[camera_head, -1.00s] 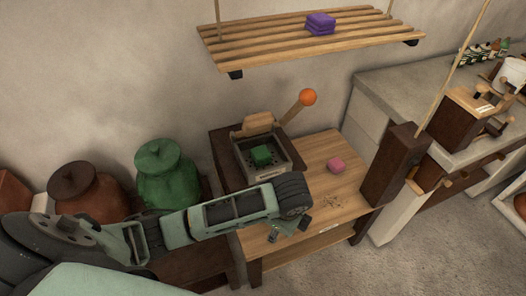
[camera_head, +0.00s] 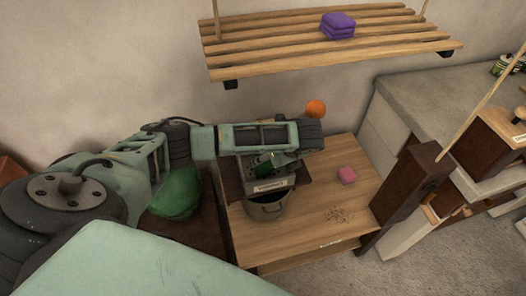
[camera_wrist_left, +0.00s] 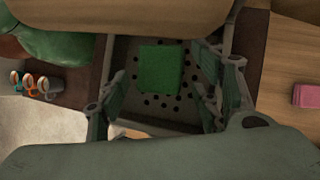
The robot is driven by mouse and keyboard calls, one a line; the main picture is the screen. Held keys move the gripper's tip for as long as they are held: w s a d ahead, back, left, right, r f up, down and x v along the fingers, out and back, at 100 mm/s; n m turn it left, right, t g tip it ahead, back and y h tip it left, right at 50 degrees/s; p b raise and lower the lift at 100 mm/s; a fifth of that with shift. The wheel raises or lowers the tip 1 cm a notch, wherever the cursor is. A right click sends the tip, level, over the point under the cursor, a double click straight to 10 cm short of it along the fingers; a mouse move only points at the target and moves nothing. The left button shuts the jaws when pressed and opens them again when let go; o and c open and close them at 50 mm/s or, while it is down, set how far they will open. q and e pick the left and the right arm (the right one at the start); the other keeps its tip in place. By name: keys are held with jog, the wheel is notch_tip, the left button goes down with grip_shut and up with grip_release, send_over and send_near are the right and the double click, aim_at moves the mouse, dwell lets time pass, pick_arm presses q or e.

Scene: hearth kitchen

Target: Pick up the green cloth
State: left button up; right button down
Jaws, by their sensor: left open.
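The green cloth (camera_wrist_left: 160,68) shows in the left wrist view as a flat green square on the perforated floor of a box (camera_wrist_left: 122,62). In the head view my left arm covers much of this box, so I cannot clearly tell the cloth from the gripper there. My left gripper (camera_head: 270,164) points down over the box. In the left wrist view its fingers (camera_wrist_left: 160,108) are spread apart with nothing between their tips, and the cloth lies just beyond them. My right gripper is not in view.
The box stands on a wooden table (camera_head: 300,236). A metal pot (camera_head: 267,208) is at its front. A pink block (camera_head: 346,175) lies to the right. An orange ball knob (camera_head: 316,108) rises behind. A slatted shelf (camera_head: 270,60) with purple cloth (camera_head: 338,27) hangs above.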

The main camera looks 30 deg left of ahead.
pick_arm(q)
jog(key=x, duration=0.3)
jog(key=shift+a+r, duration=0.1)
jog(key=c, duration=0.6)
jog(key=shift+c, duration=1.4)
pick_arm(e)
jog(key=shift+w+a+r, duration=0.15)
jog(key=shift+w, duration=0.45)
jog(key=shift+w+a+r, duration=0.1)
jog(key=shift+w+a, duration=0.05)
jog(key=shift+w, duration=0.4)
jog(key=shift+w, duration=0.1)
